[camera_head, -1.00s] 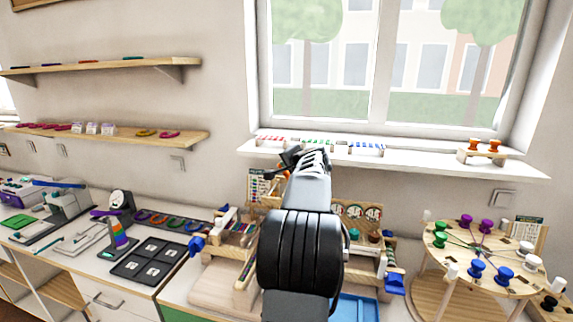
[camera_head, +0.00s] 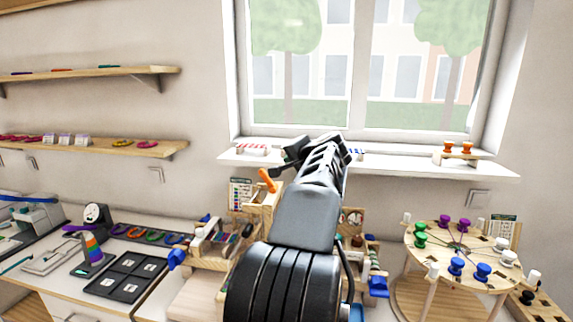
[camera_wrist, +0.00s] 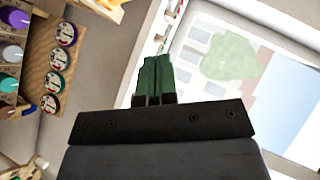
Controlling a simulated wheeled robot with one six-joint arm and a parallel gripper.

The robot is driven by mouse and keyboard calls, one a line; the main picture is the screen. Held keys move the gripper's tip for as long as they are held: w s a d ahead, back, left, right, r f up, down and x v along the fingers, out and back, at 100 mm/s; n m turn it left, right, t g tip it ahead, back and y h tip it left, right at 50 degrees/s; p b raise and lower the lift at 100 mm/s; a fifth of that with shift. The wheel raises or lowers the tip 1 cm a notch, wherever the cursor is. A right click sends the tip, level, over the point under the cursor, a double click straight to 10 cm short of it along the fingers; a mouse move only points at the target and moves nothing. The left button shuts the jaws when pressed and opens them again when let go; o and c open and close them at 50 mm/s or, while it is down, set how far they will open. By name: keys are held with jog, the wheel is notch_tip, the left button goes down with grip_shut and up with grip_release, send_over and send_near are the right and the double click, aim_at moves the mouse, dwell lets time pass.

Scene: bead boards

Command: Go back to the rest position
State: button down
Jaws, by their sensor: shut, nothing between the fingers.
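My gripper (camera_wrist: 154,78) shows in the wrist view with its two green fingers together and nothing between them. In the head view my arm rises from the bottom centre toward the window sill, and it hides part of the workbench and sill behind it. The fingertips are hard to make out in the head view. The wrist view also shows the window at the right and a wooden board with several round pieces (camera_wrist: 64,34) at the left, apart from the fingers.
A round wooden table (camera_head: 432,236) with coloured pegs stands at the right. A wooden rack (camera_head: 212,262) with blue knobs is behind and left of my arm. A dark tray (camera_head: 127,276) lies on the left counter. The window sill (camera_head: 400,163) holds small items. Wall shelves (camera_head: 110,148) are at left.

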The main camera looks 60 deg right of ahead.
jog(key=shift+s+a+r, duration=0.1)
jog(key=shift+s, duration=0.15)
dwell(0.5)
notch_tip(320, 180, down, 10)
jog(key=s+a+n+g+y, duration=0.1)
jog(key=a+g+y, duration=0.1)
jog(key=a+g, duration=0.1)
jog(key=w+a+f+n+g+y, duration=0.1)
jog(key=w+a+f+n+g, duration=0.15)
jog(key=a+f, duration=0.4)
jog(key=w+a+f+n+g+y, duration=0.1)
jog(key=a+f+n+y, duration=0.15)
jog(key=a, duration=0.65)
jog(key=s+a+f+n, duration=0.1)
jog(key=a+n, duration=0.3)
jog(key=a, duration=0.4)
jog(key=s+a+f+n+g, duration=0.1)
jog(key=a+f+n, duration=0.2)
jog(key=a, duration=0.6)
jog(key=a+f+n, duration=0.3)
jog(key=a+n, duration=0.3)
jog(key=a, duration=0.3)
jog(key=shift+s+a+g+y, duration=0.2)
jog(key=shift+s+g+y, duration=0.15)
jog(key=shift+s+y, duration=0.1)
jog(key=shift+r, duration=0.1)
